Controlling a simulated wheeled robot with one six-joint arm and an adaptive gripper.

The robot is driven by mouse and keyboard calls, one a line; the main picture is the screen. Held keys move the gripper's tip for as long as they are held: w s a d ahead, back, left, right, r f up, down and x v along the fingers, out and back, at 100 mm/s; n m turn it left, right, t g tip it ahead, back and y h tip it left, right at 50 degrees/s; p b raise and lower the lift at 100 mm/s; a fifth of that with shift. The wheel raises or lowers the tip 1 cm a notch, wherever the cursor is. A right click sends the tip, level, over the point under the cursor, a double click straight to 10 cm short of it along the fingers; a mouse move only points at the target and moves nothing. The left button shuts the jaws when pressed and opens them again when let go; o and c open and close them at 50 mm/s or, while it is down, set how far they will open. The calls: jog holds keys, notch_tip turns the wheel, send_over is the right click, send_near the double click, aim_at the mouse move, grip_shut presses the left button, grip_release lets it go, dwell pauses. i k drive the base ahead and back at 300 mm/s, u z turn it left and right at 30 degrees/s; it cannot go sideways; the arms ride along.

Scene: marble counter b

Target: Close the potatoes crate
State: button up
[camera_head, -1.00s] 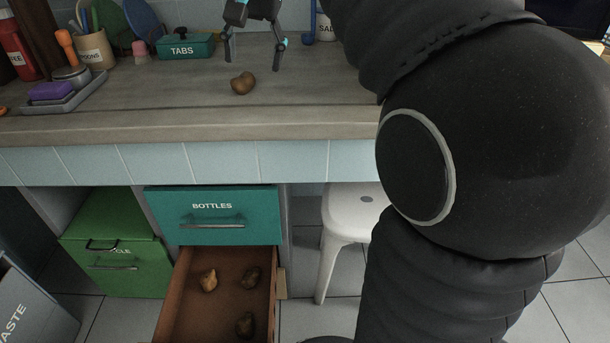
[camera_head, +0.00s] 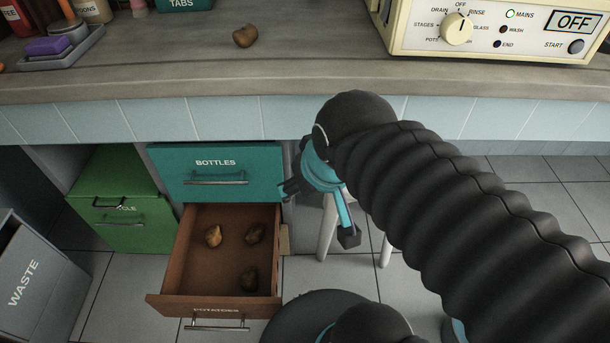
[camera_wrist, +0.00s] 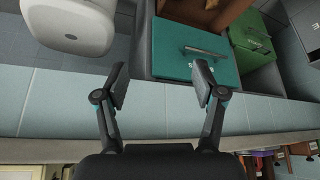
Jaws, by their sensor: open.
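The potatoes crate (camera_head: 172,300) is a brown drawer pulled well out below the teal bottles drawer (camera_head: 245,160). Its front carries a label and a metal handle (camera_head: 217,326). In the wrist view my gripper's fingers (camera_wrist: 160,79) are spread, with part of the brown crate (camera_wrist: 184,11) at the top edge. Another potato (camera_head: 245,37) lies on the counter.
A white stool (camera_head: 327,235) stands right of the crate, partly hidden by my arm. A green crate (camera_head: 120,225) and a grey waste bin (camera_head: 32,285) are at left. An appliance (camera_head: 490,30) stands on the counter (camera_head: 150,65). Floor shows left of the crate.

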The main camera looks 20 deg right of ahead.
aim_at(201, 281)
jog(key=z, duration=0.05)
jog(key=k, duration=0.4)
jog(key=u, duration=0.1)
jog(key=i, duration=0.4)
jog(key=u, duration=0.65)
jog(key=k, duration=1.3)
jog(key=u, duration=0.2)
jog(key=i, duration=0.75)
jog(key=u, duration=0.15)
